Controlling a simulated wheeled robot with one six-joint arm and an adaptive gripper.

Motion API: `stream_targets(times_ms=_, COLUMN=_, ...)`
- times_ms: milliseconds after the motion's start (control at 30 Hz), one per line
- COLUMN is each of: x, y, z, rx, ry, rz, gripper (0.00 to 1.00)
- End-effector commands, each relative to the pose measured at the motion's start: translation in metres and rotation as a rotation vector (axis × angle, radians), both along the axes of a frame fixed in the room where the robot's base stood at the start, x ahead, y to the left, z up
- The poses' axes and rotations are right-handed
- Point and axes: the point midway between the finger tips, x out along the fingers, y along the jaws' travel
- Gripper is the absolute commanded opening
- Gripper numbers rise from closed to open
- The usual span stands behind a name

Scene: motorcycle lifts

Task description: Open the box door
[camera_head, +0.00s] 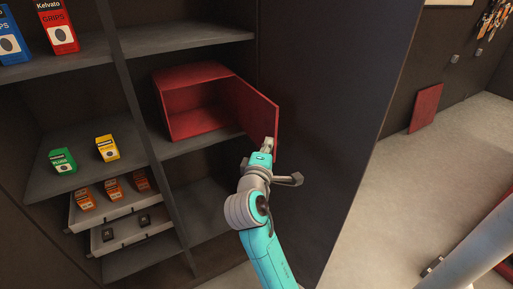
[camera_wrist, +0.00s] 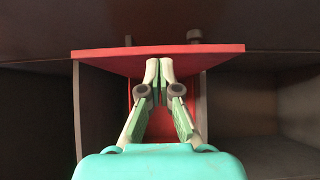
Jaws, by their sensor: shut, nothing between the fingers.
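The red box (camera_head: 196,100) sits on a middle shelf in the head view, with its front open and its inside empty. Its red door (camera_head: 256,108) stands swung out to the right on the box's right side. My gripper (camera_head: 268,146) is shut and empty, at the lower outer corner of the door. In the wrist view the door (camera_wrist: 120,60) crosses the upper middle as a red panel, and my shut fingertips (camera_wrist: 159,66) overlap it. Whether they touch the door cannot be told.
Shelves hold a blue and a red carton (camera_head: 57,27), a green box (camera_head: 62,161), a yellow box (camera_head: 107,148) and two pull-out trays (camera_head: 133,236). A dark cabinet side panel (camera_head: 335,110) stands right of the arm. Open floor (camera_head: 430,190) lies further right.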

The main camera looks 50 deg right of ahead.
Motion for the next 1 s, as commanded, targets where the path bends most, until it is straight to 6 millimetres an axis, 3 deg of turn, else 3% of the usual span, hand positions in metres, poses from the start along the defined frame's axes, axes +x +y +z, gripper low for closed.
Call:
stream_targets(times_ms=300, x=-0.009, y=-0.023, z=0.000, rx=0.001, ry=0.001, rz=-0.001, gripper=0.00)
stream_targets(times_ms=1000, x=-0.005, y=-0.025, z=0.000, rx=0.000, ry=0.000, rz=-0.001, gripper=0.00)
